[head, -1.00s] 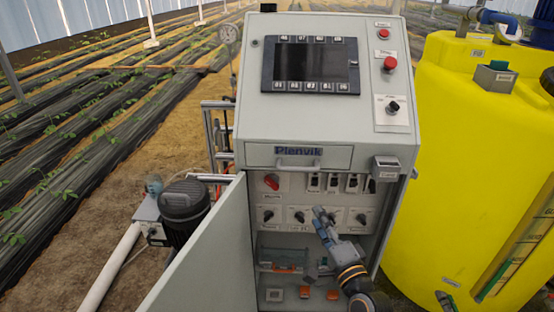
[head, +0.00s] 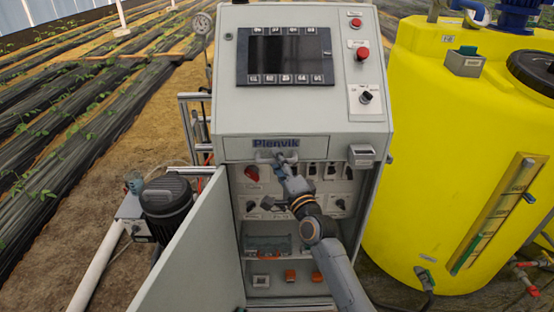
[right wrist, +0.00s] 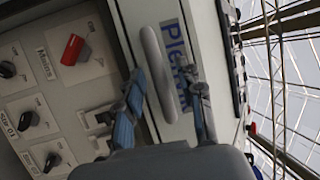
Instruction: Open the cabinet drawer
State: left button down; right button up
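The cabinet drawer (head: 236,149) is a pale grey front with a blue "Plenvik" label, under the sloped control panel. It looks closed, flush with the cabinet. Its bar handle (head: 263,159) shows large in the right wrist view (right wrist: 158,62). My right gripper (head: 279,167) is raised at the handle. In the right wrist view its two blue-padded fingers (right wrist: 164,108) stand apart, one on either side of the handle bar, with gaps visible. Part of the handle is hidden behind the fingers in the head view. My left gripper is not in view.
Below the drawer, the open cabinet bay holds a red switch (head: 251,173), several knobs and breakers. The cabinet door (head: 190,250) stands open at left. A small grey box (head: 362,155) sticks out right of the drawer. A yellow tank (head: 440,150) stands at right, a black motor (head: 168,195) at left.

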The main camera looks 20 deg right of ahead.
jog(key=shift+w, duration=0.25)
grip_shut()
jog(key=shift+s+a, duration=0.1)
jog(key=shift+s, duration=0.05)
